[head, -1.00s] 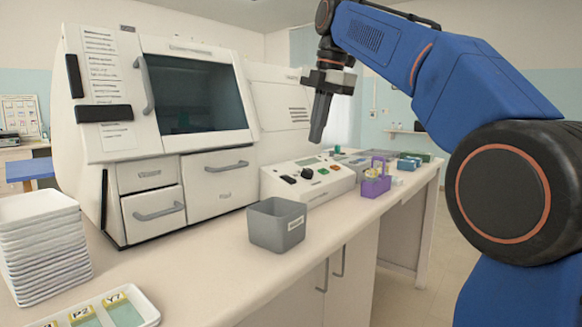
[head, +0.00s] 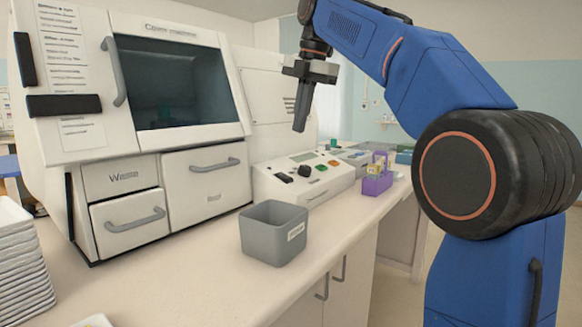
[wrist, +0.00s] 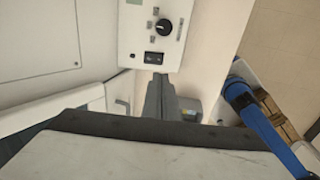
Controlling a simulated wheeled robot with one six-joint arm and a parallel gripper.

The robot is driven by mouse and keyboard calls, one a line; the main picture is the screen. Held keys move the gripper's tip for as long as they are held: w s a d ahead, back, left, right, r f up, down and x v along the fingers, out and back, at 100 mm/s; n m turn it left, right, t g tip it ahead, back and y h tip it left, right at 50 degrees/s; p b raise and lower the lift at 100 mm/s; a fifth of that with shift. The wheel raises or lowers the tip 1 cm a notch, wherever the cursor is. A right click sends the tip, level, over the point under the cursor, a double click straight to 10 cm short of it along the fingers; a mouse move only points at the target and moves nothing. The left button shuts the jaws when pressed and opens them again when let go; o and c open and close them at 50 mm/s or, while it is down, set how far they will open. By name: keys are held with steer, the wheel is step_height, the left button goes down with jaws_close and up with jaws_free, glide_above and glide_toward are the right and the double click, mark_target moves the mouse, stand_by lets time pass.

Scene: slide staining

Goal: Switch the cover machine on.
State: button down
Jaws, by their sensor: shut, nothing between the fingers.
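The cover machine (head: 180,95) is a large white cabinet with a dark window, at the left in the head view. A low white control box (head: 325,187) stands to its right, with a black knob (head: 305,171), a small black switch (head: 285,178) and coloured buttons. In the wrist view the knob (wrist: 163,27) and a black rocker switch (wrist: 153,57) show on the panel. My gripper (head: 300,128) is shut and empty, pointing down above the control box, apart from it. In the wrist view my gripper (wrist: 158,80) shows just below the rocker switch. The switch's position is too small to tell.
A grey open bin (head: 272,240) stands on the counter in front of the control box. A purple rack (head: 377,185) stands to the right of the box. Stacked white trays (head: 20,265) are at the lower left. The counter between the trays and the bin is mostly clear.

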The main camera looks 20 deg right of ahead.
mark_target(288, 178)
steer(key=x, duration=1.2)
steer(key=shift+f, duration=0.3)
steer(key=shift+s+f, duration=0.1)
steer(key=shift+f, duration=0.15)
steer(key=shift+r, duration=0.2)
steer(key=shift+r, duration=0.65)
